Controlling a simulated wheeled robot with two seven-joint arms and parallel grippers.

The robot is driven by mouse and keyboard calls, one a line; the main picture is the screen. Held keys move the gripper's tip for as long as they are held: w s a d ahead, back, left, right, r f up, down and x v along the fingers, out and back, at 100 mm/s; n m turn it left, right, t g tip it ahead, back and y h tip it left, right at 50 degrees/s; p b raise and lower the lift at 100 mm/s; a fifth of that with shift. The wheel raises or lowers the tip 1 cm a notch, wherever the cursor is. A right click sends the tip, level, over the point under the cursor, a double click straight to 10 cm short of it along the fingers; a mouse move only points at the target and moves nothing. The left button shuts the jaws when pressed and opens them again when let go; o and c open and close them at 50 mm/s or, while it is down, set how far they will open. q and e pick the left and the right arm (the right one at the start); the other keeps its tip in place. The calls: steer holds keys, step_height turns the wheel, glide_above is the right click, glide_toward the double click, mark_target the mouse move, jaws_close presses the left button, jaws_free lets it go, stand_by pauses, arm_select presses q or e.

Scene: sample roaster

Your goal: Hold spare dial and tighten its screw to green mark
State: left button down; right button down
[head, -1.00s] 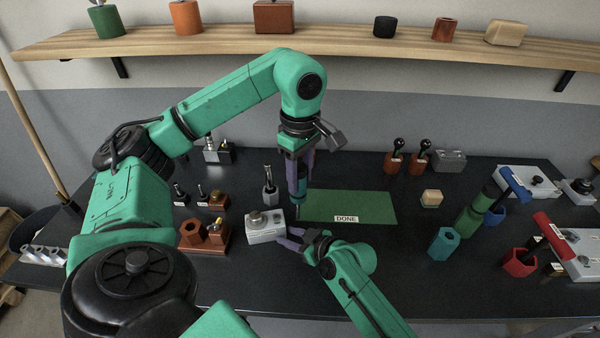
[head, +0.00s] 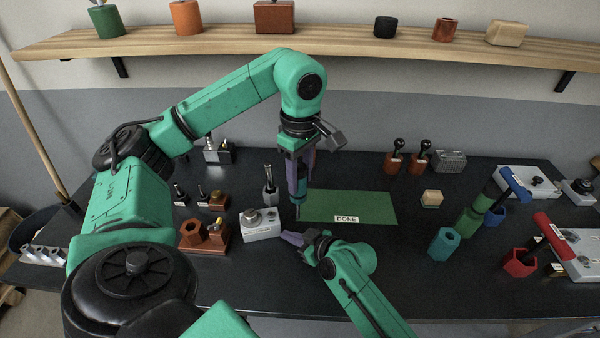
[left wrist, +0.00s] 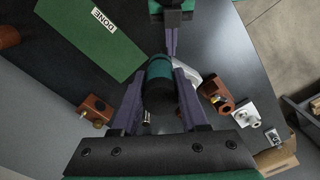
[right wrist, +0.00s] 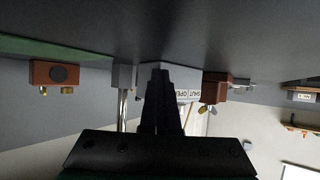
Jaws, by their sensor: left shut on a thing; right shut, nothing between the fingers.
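The spare dial, a light grey block with a round knob on top (head: 262,229), sits on the black table left of the green mat. Its labelled face shows in the right wrist view (right wrist: 188,95), partly hidden behind my fingers. My left gripper (head: 299,178) is shut on a teal and black screwdriver (head: 297,192), held upright with its tip down, right of the dial; its handle fills the jaws in the left wrist view (left wrist: 160,78). My right gripper (head: 285,236) is shut and empty, fingertips close to the dial's right side; I cannot tell if they touch. The screw and green mark are not distinguishable.
The green DONE mat (head: 350,205) lies clear to the right. Coloured holders and dial plates (head: 528,180) crowd the table's right.

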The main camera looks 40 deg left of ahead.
stand_by(0.3)
jaws_free()
stand_by(0.3)
